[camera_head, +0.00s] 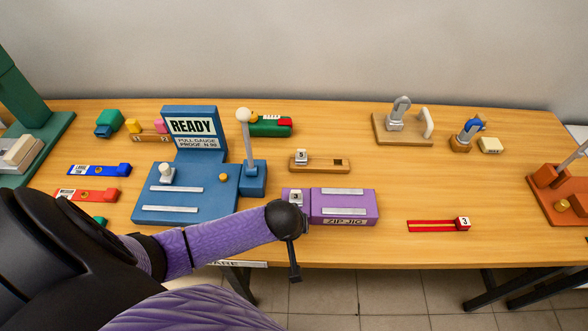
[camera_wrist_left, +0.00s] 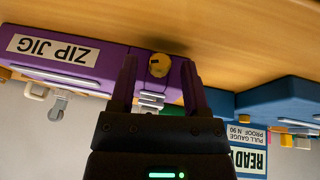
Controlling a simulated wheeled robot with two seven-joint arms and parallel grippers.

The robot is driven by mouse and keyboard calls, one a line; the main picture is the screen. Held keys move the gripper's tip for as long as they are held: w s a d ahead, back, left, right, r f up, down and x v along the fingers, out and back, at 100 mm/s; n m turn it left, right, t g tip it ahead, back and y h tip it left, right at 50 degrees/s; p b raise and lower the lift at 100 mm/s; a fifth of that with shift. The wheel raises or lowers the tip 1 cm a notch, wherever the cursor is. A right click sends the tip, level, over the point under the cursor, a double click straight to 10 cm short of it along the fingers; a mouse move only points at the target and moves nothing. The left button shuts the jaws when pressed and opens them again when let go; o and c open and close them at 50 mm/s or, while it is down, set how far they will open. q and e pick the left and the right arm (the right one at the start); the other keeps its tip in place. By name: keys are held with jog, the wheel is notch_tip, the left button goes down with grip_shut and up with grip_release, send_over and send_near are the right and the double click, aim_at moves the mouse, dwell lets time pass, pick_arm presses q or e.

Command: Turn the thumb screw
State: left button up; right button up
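The purple zip jig (camera_head: 343,205) lies at the table's front edge in the head view, and its label (camera_wrist_left: 60,50) shows upside down in the left wrist view. A round yellow knob (camera_wrist_left: 159,65), which looks like the thumb screw, sits at the jig's end in the wrist view. My left gripper (camera_wrist_left: 158,62) is open. Its two dark fingers stand on either side of the knob in the picture; whether they touch it I cannot tell. In the head view my dark left wrist (camera_head: 287,220) hides the knob. My right gripper is out of view.
A blue pull gauge (camera_head: 205,205) with a READY sign stands left of the jig. A wooden block (camera_head: 330,165) lies behind it, and a red slider (camera_head: 435,226) lies to its right. An orange fixture (camera_head: 570,208) is at the far right. Bare table lies between.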

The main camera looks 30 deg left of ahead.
pick_arm(q)
grip_shut()
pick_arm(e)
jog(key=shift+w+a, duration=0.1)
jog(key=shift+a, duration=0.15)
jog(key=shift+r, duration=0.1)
pick_arm(q)
jog(key=shift+d+r+g+y+p, duration=0.15)
jog(key=shift+d+g+y+p, duration=0.1)
jog(key=shift+g+y+p, duration=0.5)
jog(key=shift+w+m+y+p, duration=0.1)
jog(key=shift+m+y+p, duration=0.2)
jog(key=shift+y+p, duration=0.1)
jog(key=shift+w+d+f+g+y, duration=0.1)
jog(key=shift+d+f+g+y, duration=0.1)
jog(key=shift+g+y, duration=0.4)
jog(key=shift+d+f+m+g+y+b, duration=0.15)
jog(key=shift+m+g+y+b, duration=0.2)
jog(key=shift+y, duration=0.5)
jog(key=shift+w+f+m+g+y+b, duration=0.15)
jog(key=shift+m+g+y+b, duration=0.15)
jog(key=shift+y+b, duration=0.45)
jog(key=shift+d+m+g+y+b, duration=0.2)
jog(key=shift+g+y+b, duration=0.4)
jog(key=shift+y+b, duration=0.95)
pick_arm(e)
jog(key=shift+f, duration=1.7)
